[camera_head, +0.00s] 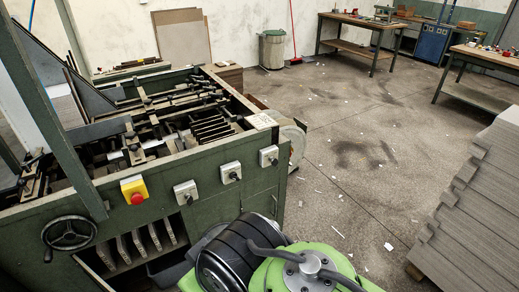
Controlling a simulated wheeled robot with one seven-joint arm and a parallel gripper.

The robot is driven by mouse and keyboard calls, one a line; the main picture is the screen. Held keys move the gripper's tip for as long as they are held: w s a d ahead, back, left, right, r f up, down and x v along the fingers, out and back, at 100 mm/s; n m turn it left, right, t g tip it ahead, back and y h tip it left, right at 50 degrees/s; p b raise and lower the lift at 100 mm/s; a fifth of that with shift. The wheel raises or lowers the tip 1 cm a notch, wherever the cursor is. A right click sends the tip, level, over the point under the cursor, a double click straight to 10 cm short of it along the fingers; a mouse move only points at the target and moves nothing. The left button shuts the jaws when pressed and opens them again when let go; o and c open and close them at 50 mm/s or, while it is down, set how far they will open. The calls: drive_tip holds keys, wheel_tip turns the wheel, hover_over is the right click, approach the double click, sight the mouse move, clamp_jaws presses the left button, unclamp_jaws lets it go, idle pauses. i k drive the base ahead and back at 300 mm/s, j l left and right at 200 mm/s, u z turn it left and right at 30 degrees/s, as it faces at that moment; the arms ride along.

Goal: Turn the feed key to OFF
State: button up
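The green greyboard feeder (230,202) fills the left of the head view. Its front panel carries three grey switch boxes: a left one (186,192), a middle one (231,172) and a right one (268,156). Each has a small dark key or knob. I cannot read any labels, so I cannot tell which is the feed key or its setting. A yellow box with a red button (134,190) sits left of them. My green and black arm parts show at the bottom, in front of the feeder. My gripper's fingers are not in view.
A black handwheel (69,233) juts from the feeder's left front. Stacked grey board (470,200) stands at the right. Two workbenches (357,27) (478,65) and a bin (272,49) stand farther back. The middle floor is open, with scattered scraps.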

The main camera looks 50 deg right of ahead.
sight(275, 161)
drive_tip(key=k+j+z, duration=0.15)
drive_tip(key=z, duration=1.5)
drive_tip(key=i+j+z, duration=0.1)
drive_tip(key=i, duration=0.4)
drive_tip(key=i+j+z, duration=0.1)
drive_tip(key=i, duration=0.4)
drive_tip(key=j, duration=0.1)
